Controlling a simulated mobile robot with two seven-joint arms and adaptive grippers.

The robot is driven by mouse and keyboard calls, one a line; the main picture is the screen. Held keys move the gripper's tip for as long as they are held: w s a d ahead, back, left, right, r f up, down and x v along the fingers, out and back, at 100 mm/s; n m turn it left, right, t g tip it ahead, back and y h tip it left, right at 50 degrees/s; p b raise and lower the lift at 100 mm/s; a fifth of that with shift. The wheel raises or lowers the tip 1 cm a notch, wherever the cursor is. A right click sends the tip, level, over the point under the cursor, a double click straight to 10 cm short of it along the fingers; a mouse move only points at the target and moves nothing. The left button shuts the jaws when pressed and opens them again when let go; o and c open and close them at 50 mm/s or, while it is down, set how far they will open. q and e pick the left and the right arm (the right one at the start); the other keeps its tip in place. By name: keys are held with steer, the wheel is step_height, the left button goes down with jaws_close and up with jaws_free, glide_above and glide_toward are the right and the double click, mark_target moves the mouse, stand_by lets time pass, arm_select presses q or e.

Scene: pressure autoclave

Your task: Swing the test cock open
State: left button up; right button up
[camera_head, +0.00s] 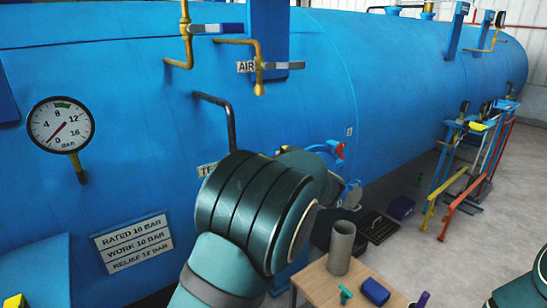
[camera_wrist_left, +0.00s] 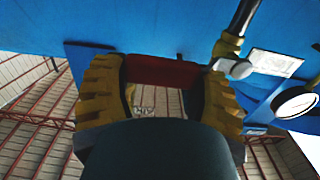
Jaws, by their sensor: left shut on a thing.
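The test cock's dark pipe (camera_head: 217,104) comes out of the blue vessel and bends down behind my left arm in the head view. Its label (camera_head: 207,169) is partly covered by the arm. In the left wrist view the pipe (camera_wrist_left: 243,17) ends in a brass valve body (camera_wrist_left: 228,48) with a grey hub. A red lever (camera_wrist_left: 163,71) runs from beside the hub across the jaws. My left gripper (camera_wrist_left: 165,80) is shut on this lever, with a yellow finger at each side. The head view hides these fingers and the lever behind my arm. My right gripper is not in view.
A pressure gauge (camera_head: 61,125) and a rating plate (camera_head: 133,243) are on the vessel at left. The air valve (camera_head: 260,67) sits above the test pipe. A small wooden table (camera_head: 313,287) with a grey cylinder (camera_head: 342,247) stands below right. Open floor lies further right.

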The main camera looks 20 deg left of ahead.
arm_select(q)
steer(key=shift+s+r+n, duration=0.2)
steer(key=shift+r+n, duration=0.6)
steer(key=shift+n, duration=0.4)
steer(key=shift+s+a+r+n+b, duration=0.1)
steer(key=shift+a+r+n+b, duration=0.15)
steer(key=shift+n, duration=0.2)
steer(key=shift+s+r+n+b, duration=0.1)
steer(key=shift+r+n+b, duration=0.05)
steer(key=shift+r+n, duration=0.25)
steer(key=n, duration=0.1)
steer(key=s+r+n+b, duration=0.1)
steer(key=n, duration=0.1)
steer(key=shift+a+r, duration=0.2)
steer(key=shift+a, duration=0.15)
steer(key=s+a+r+n+b, duration=0.2)
steer(key=s+a+n+b, duration=0.2)
steer(key=n+b, duration=0.7)
steer(key=shift+s+a+r, duration=0.3)
steer(key=shift+s+r, duration=0.05)
steer(key=shift+s, duration=0.55)
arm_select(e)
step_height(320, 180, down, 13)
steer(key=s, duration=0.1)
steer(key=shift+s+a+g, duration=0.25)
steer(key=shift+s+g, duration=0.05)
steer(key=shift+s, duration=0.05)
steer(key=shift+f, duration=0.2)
